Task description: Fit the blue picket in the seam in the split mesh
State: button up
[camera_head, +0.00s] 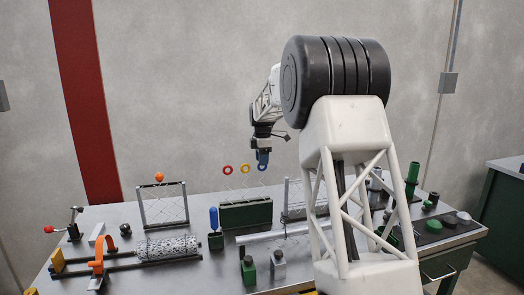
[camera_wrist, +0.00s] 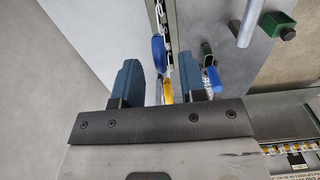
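The split mesh is thin pale wire above a dark green base block (camera_head: 246,214) in the middle of the bench. A red ring (camera_head: 228,170), a yellow ring (camera_head: 245,168) and a blue ring end (camera_head: 262,167) stand in a row above it. My gripper (camera_head: 263,157) is at the blue one, pointing down. In the wrist view my gripper (camera_wrist: 165,78) is open, with a blue piece (camera_wrist: 159,52) and a yellow piece (camera_wrist: 168,90) showing in the gap between its fingers. I cannot tell whether either finger touches them. A separate blue handle (camera_head: 214,218) stands upright in a small green holder.
A wire mesh frame (camera_head: 163,205) with an orange ball stands at the left, another mesh frame (camera_head: 300,197) at the right. A mesh roll (camera_head: 167,247) lies in front with orange clamps. Green posts and knobs (camera_head: 411,180) stand at the right. Small blocks (camera_head: 248,270) sit in front.

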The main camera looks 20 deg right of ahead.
jog(key=shift+f, duration=1.05)
grip_shut()
jog(key=shift+r, duration=0.15)
notch_tip(320, 180, up, 13)
dwell(0.7)
